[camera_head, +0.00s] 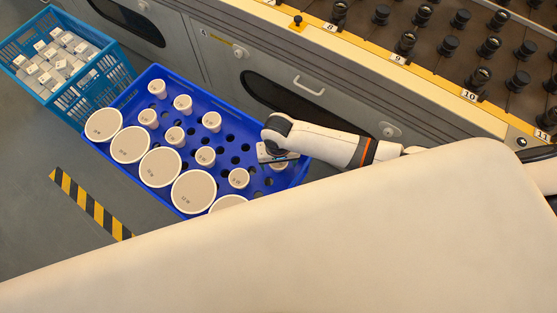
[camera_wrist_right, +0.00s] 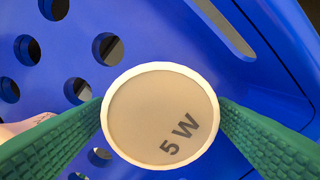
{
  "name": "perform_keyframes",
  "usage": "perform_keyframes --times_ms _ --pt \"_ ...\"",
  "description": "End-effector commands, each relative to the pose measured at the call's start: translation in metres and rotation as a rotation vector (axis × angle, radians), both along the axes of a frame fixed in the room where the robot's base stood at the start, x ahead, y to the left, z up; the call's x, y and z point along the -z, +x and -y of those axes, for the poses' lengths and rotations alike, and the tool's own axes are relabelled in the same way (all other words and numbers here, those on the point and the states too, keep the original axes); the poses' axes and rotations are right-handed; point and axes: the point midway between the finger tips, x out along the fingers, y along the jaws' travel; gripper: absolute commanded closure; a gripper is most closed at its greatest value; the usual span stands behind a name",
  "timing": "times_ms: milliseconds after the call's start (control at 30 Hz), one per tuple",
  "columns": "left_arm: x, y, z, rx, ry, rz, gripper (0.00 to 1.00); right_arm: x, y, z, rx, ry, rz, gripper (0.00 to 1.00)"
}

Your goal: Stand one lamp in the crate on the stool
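A blue crate (camera_head: 152,76) with rows of round holes holds several small pale lamps (camera_head: 183,102) and several wide ones (camera_head: 160,167) along its near side. My right gripper (camera_head: 279,158) is at the crate's right end, over a small lamp (camera_head: 279,166) that it partly hides. In the right wrist view, this lamp (camera_wrist_right: 160,115) shows a round face marked "5 W". The green fingers meet its rim on both sides. Its lower part is hidden, so I cannot tell whether it stands in a hole or is lifted. My left gripper and any stool are not in view.
A lighter blue basket (camera_head: 112,80) with several white boxes stands at the left. Behind is a grey bench with a yellow edge and numbered rows of dark sockets (camera_head: 407,42). A striped floor mark (camera_head: 90,203) lies in front. My pale body covers the lower right.

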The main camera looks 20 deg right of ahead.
Motion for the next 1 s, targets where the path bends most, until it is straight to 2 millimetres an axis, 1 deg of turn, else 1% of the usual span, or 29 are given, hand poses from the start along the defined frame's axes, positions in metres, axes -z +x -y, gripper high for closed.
perform_keyframes --times_ms 267,367,467,700,800,900,1000 --pt "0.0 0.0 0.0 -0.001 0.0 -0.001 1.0 -0.001 0.0 0.0 0.0 0.0 -0.001 0.22" --pt "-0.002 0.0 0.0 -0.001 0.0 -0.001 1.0 -0.007 0.0 0.0 -0.001 0.001 0.0 0.22" --pt "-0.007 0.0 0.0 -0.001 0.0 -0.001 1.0 -0.022 0.0 -0.001 -0.001 0.002 0.001 0.22" --pt "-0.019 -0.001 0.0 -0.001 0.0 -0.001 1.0 -0.074 0.0 -0.001 0.0 0.003 0.002 0.22" --pt "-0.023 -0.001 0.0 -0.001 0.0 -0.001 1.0 -0.093 0.0 -0.001 -0.001 0.002 0.001 0.22" --pt "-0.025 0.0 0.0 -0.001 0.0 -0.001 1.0 -0.107 0.0 -0.001 0.0 0.001 0.001 0.22" --pt "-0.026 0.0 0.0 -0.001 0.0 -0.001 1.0 -0.116 0.0 -0.001 -0.001 0.001 0.0 0.22"
